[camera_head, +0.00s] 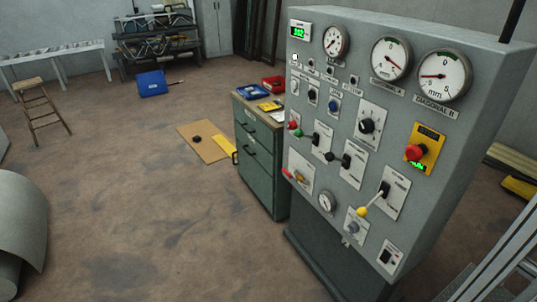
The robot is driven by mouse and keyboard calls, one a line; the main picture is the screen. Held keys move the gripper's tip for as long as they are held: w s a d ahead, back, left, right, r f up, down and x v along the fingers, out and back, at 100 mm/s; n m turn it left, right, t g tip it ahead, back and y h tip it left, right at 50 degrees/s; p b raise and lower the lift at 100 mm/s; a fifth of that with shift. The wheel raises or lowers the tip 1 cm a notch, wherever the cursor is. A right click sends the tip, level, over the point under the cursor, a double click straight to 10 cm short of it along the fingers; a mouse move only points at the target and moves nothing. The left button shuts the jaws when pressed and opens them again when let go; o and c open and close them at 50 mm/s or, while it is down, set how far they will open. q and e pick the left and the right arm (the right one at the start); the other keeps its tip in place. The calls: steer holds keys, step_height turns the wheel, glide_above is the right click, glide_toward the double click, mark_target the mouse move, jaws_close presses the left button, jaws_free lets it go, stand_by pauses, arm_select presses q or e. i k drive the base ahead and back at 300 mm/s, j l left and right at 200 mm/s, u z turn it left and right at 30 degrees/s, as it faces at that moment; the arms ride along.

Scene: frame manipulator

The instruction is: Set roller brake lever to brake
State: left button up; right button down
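A grey control panel (400,108) stands on a dark pedestal at the right and carries several levers. One lever has a yellow knob (362,211) pointing down and left from its plate. Another has a dark knob (329,156) pointing left. Higher up are a red knob (292,125) and a green knob (298,133) close together. A red handle (287,173) sits at the panel's lower left. The labels are too small to read, so I cannot tell which one is the roller brake lever or its setting. Neither gripper is in view.
A red emergency button (416,152) on a yellow plate is right of the levers. Large gauges (444,75) line the panel's top. A green drawer cabinet (258,155) stands close behind its left side. The floor (150,215) left of the panel is mostly clear.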

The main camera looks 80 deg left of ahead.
mark_target(330, 157)
steer(key=u, duration=2.3)
